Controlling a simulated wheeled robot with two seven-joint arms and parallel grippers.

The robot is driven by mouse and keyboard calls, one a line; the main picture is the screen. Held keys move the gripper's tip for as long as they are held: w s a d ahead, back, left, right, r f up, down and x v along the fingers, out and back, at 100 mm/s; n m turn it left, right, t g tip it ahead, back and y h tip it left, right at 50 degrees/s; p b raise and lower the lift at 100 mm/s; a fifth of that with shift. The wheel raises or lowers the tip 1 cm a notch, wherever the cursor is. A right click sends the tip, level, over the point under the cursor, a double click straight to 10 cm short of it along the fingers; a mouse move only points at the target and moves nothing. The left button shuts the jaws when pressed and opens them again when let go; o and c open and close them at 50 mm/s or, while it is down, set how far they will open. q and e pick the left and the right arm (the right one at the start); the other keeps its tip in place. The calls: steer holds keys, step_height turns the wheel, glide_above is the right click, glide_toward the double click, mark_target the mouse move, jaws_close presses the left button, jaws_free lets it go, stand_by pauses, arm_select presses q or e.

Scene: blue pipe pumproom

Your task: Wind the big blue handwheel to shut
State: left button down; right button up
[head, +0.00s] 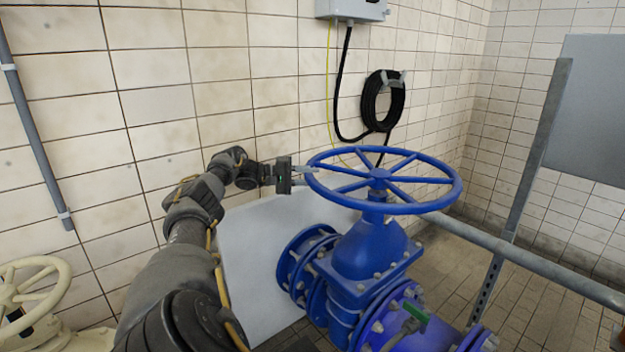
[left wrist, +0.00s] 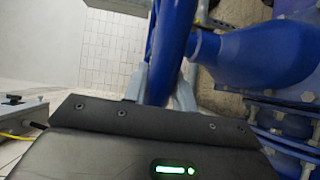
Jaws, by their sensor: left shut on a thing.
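The big blue handwheel (head: 432,162) sits level on top of the blue valve body (head: 366,252), in the middle right of the head view. My left gripper (head: 306,175) reaches in from the left and is shut on the wheel's rim at its left side. In the left wrist view the blue rim (left wrist: 172,45) runs between the two grey fingers (left wrist: 160,88), with the blue valve below and to the right. My right gripper is not in view.
A grey post (head: 528,180) and a horizontal pipe (head: 530,258) stand right of the valve. A cream handwheel (head: 30,285) is at the lower left. A coiled black hose (head: 381,102) hangs on the tiled wall behind. A pale panel (head: 255,255) stands left of the valve.

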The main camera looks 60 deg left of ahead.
arm_select(q)
steer(key=shift+f, duration=0.15)
steer(key=shift+d, duration=0.1)
steer(key=c, duration=1.5)
jaws_free()
steer(key=shift+o, duration=1.3)
steer(key=shift+s, duration=0.1)
steer(key=shift+o, duration=0.5)
steer(key=shift+s, duration=0.3)
steer(key=b+v, duration=0.2)
steer(key=v, duration=0.8)
steer(key=shift+a, duration=0.2)
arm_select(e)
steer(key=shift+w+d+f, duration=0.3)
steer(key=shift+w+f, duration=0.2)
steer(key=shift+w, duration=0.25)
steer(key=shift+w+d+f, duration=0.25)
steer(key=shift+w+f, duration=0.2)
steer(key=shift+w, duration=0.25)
